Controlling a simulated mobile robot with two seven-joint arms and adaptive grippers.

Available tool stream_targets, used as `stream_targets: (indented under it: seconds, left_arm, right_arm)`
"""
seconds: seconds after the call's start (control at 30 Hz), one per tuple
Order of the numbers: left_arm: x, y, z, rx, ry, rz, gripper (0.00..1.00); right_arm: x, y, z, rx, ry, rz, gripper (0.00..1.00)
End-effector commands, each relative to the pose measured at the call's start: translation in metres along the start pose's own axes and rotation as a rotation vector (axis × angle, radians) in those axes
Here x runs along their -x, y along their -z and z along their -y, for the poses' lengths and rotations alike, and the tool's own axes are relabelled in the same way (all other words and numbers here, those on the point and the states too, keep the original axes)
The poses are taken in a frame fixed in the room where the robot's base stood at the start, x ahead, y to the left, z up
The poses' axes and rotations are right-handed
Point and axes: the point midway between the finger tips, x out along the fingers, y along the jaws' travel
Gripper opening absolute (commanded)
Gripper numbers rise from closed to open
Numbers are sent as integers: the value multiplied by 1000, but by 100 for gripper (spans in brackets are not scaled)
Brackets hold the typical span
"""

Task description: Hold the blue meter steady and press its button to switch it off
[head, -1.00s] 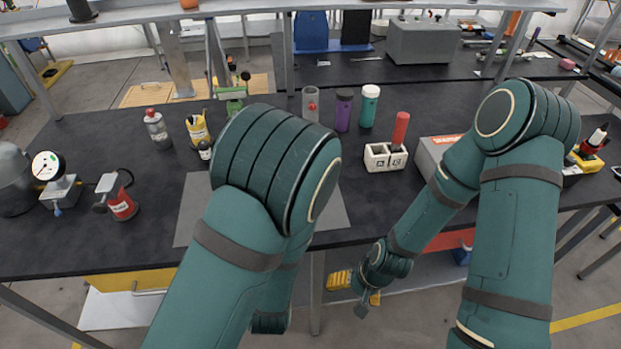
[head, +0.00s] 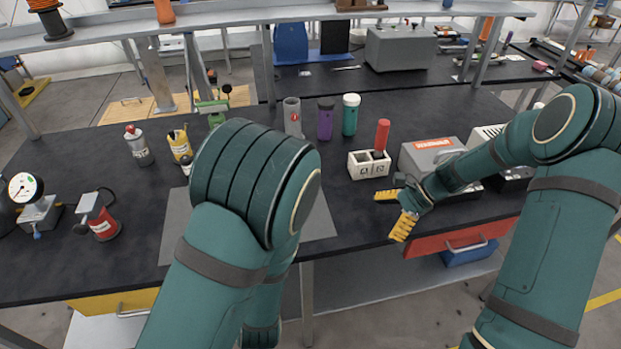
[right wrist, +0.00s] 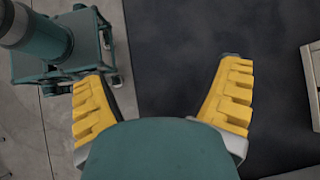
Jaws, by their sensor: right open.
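I cannot make out a blue meter or its button in either view. My right gripper (head: 394,211) is open and empty at the bench's front edge, in front of a white two-part holder (head: 364,170). Its yellow fingers (right wrist: 165,75) are spread wide in the right wrist view, with dark bench top and floor beyond. My left arm covers the middle of the bench in the head view, and its gripper is out of sight.
A dial gauge on a grey box (head: 41,213) and a red canister (head: 100,222) stand at the left. Purple (head: 325,120) and teal-white (head: 350,116) bottles stand behind the holder. A grey box with an orange label (head: 426,157) is beside my right gripper. A grey mat (head: 176,222) lies mid-bench.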

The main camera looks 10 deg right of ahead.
Motion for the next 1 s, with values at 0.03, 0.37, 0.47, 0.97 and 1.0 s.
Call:
stream_targets:
  seconds: [0.03,0.37,0.47,0.97,1.0]
  left_arm:
    - [0,0,0,0,0,0,46]
    - [0,0,0,0,0,0,46]
    - [0,0,0,0,0,0,46]
    - [0,0,0,0,0,0,46]
    - [0,0,0,0,0,0,46]
  right_arm:
    - [-13,-18,17,-2,2,47,89]
    - [-66,-131,92,-65,10,331,89]
    - [-73,-150,102,-78,6,380,89]
    - [-125,-184,107,-86,-1,414,89]
    - [-132,-187,107,-86,-2,415,89]
